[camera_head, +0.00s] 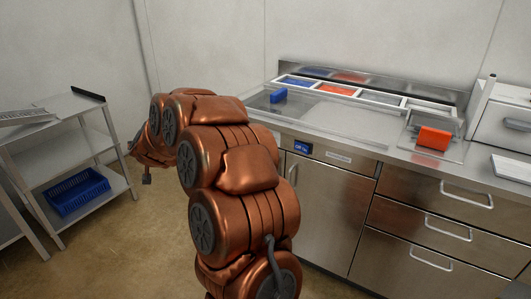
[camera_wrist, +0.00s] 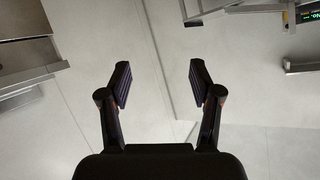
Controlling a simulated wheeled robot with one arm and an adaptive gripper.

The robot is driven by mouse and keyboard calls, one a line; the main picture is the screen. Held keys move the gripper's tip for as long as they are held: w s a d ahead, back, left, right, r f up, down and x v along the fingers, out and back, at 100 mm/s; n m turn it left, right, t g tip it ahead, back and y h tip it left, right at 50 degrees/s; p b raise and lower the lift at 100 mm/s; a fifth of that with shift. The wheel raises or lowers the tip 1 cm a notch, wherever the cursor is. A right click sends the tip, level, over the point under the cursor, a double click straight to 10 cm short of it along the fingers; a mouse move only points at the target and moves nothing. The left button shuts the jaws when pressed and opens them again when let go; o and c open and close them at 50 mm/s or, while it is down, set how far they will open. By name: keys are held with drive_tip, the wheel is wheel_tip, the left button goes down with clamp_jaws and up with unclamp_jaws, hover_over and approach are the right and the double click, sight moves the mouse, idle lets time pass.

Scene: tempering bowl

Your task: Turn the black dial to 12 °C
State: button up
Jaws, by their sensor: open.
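I cannot make out the black dial in either view. A small control panel with a lit blue display (camera_head: 303,147) is on the front of the steel counter (camera_head: 330,125), above its door; its reading is too small to tell. My gripper (camera_wrist: 160,80) is open and empty in the wrist view, its two dark fingers spread wide against a pale background. In the head view my arm reaches left, away from the counter, and hides most of the gripper. No contact with the counter shows.
The counter holds a blue block (camera_head: 278,95), an orange block (camera_head: 433,138) and inset pans (camera_head: 338,90). Drawers with handles (camera_head: 448,228) are at right. A shelf rack (camera_head: 70,155) with a blue basket (camera_head: 78,192) stands left. Floor (camera_head: 120,260) between is clear.

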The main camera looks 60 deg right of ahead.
drive_tip(key=s+d+f+m+g+h+b, duration=0.25)
drive_tip(key=d+f+h, duration=0.2)
drive_tip(key=d, duration=0.65)
drive_tip(key=s+d+f+m+g+h+b, duration=0.25)
drive_tip(key=d+f+h, duration=0.2)
drive_tip(key=d, duration=0.75)
drive_tip(key=s+d+f+m+g+h+b, duration=0.1)
drive_tip(key=s+d+f+m+g+h, duration=0.15)
drive_tip(key=s+d, duration=0.35)
drive_tip(key=s+d+f+m+g+h+b, duration=0.1)
drive_tip(key=s+d+f+m+g, duration=0.2)
drive_tip(key=s+d, duration=0.4)
drive_tip(key=d+g, duration=0.1)
drive_tip(key=d, duration=0.5)
drive_tip(key=shift+w+d+n+b, duration=0.25)
drive_tip(key=shift+w+n+b, duration=0.1)
drive_tip(key=shift+w+b, duration=0.05)
drive_tip(key=shift+r, duration=0.1)
drive_tip(key=c, duration=1.1)
drive_tip(key=shift+c, duration=0.2)
